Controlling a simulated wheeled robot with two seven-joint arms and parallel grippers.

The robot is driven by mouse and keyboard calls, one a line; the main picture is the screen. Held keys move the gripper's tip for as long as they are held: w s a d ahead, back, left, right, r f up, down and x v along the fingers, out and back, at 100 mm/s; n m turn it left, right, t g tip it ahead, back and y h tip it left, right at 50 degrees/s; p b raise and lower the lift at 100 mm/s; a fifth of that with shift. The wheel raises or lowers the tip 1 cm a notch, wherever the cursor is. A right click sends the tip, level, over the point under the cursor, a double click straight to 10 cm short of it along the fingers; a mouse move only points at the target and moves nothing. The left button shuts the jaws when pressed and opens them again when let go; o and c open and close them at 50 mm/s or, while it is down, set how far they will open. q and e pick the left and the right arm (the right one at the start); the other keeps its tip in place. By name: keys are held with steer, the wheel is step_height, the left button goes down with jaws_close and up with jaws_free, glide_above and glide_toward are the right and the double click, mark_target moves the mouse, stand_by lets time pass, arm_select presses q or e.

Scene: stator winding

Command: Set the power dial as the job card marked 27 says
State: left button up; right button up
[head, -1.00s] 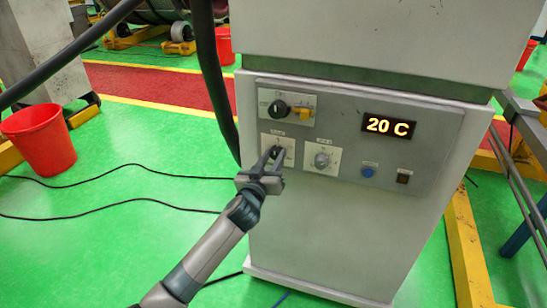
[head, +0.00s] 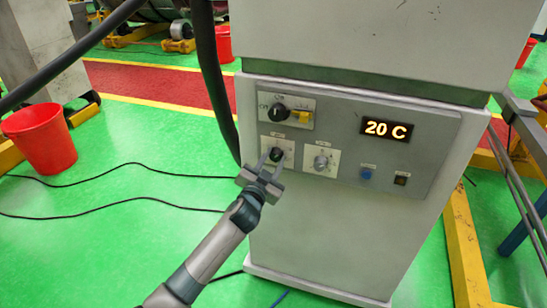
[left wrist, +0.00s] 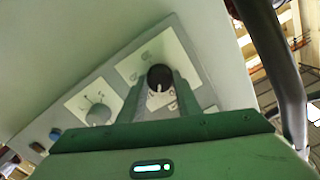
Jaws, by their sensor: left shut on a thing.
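The control panel (head: 345,110) is on the front of a grey cabinet, with a lit display (head: 387,128) reading 20 C. My left gripper (head: 271,162) is shut on the black dial (head: 277,154) on the left white plate. In the left wrist view the black dial (left wrist: 160,75) sits between the two fingers, and a white pointer mark shows on its face. A grey dial (head: 321,162) on a white plate is to its right. The dial labels are too small to read. No job card marked 27 is in view. My right gripper is not in view.
Above the held dial are a black selector switch (head: 277,108) and a yellow part (head: 303,115). A blue button (head: 367,173) and a small dark switch (head: 401,179) are at lower right. A red bucket (head: 40,140) and black cables lie on the green floor.

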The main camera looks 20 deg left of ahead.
arm_select(q)
steer(key=m+p, duration=0.1)
steer(key=m, duration=0.2)
steer(key=shift+r+m, duration=0.1)
steer(key=shift+m, duration=0.3)
steer(key=m+p, duration=0.1)
steer(key=m, duration=0.3)
steer(key=m+p, duration=0.1)
steer(key=m, duration=0.3)
steer(key=shift+d, duration=0.1)
steer(key=m+p, duration=0.1)
steer(key=m, duration=0.2)
steer(key=shift+m, duration=0.3)
steer(key=m, duration=0.2)
steer(key=m+p, duration=0.1)
steer(key=shift+f+m, duration=0.2)
steer(key=shift+m, duration=0.2)
steer(key=m+p, duration=0.1)
steer(key=m, duration=0.2)
steer(key=shift+m+p, duration=0.3)
steer(key=shift+p, duration=0.1)
steer(key=m+p, duration=0.1)
steer(key=m, duration=0.1)
steer(key=m+p, duration=0.1)
steer(key=m, duration=0.2)
steer(key=shift+f+m, duration=0.2)
steer(key=shift+m, duration=0.1)
